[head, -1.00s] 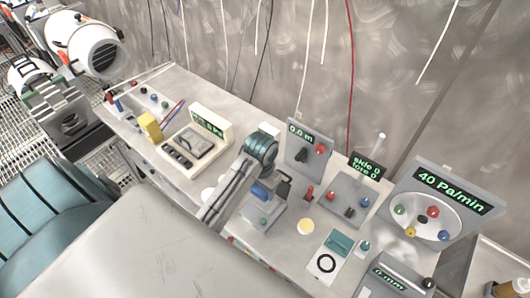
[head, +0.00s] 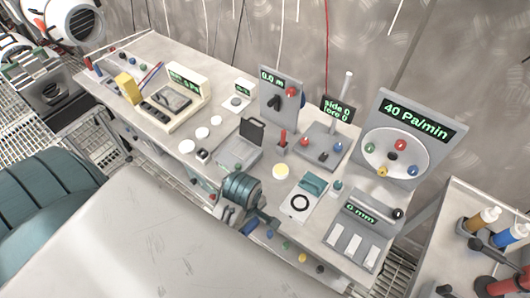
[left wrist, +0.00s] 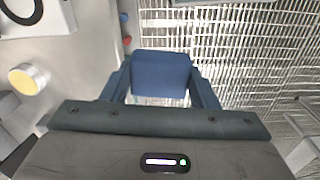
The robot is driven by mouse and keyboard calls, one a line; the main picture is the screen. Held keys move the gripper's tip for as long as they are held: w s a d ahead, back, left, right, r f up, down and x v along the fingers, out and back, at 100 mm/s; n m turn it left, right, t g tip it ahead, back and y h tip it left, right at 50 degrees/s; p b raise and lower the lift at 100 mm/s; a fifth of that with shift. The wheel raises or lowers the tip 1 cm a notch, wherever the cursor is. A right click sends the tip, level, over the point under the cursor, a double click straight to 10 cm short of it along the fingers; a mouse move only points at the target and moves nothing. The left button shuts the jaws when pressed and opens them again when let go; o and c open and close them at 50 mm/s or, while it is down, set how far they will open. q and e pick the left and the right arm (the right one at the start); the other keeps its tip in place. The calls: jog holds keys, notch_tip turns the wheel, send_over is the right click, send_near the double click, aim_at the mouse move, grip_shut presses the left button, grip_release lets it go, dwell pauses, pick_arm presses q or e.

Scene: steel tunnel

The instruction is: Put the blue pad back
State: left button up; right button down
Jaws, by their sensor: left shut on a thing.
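My left gripper (head: 250,218) is past the front edge of the bench in the head view. It is shut on the blue pad (left wrist: 160,72), which shows as a dark blue block between the two fingers in the left wrist view. In the head view only a small part of the pad (head: 250,227) shows below my wrist. Metal grating lies below the pad in the wrist view. A grey box (head: 232,154) with its dark lid (head: 253,130) raised stands on the bench, behind and left of the gripper. My right gripper is not in view.
A yellow-topped disc (head: 281,171) and a panel with a black ring (head: 300,202) are right of the gripper. Lever, dial and display stands (head: 400,142) fill the right and back of the bench. A bottle trolley (head: 490,222) stands at the right.

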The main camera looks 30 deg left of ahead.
pick_arm(q)
jog(key=shift+s+d+f+n, duration=0.1)
jog(key=shift+s+d+n, duration=0.25)
jog(key=shift+s+n, duration=0.05)
jog(key=w+a+p, duration=0.1)
jog(key=w+a, duration=0.1)
jog(key=w, duration=0.2)
jog(key=w+a+f+p, duration=0.1)
jog(key=w+p, duration=0.1)
jog(key=w, duration=0.3)
jog(key=w+a+p, duration=0.2)
jog(key=w, duration=0.3)
jog(key=shift+a+f, duration=0.15)
jog(key=shift+a, duration=0.15)
jog(key=shift+w+a+f, duration=0.1)
jog(key=shift+w, duration=0.15)
jog(key=shift+f+p, duration=0.25)
jog(key=shift+p, duration=0.05)
notch_tip(320, 180, down, 3)
jog(key=shift+r+p, duration=0.1)
jog(key=shift+p, duration=0.55)
jog(key=shift+f, duration=0.2)
jog(key=o, duration=0.5)
jog(key=shift+f, duration=0.1)
jog(key=o, duration=0.3)
jog(key=shift+o, duration=0.4)
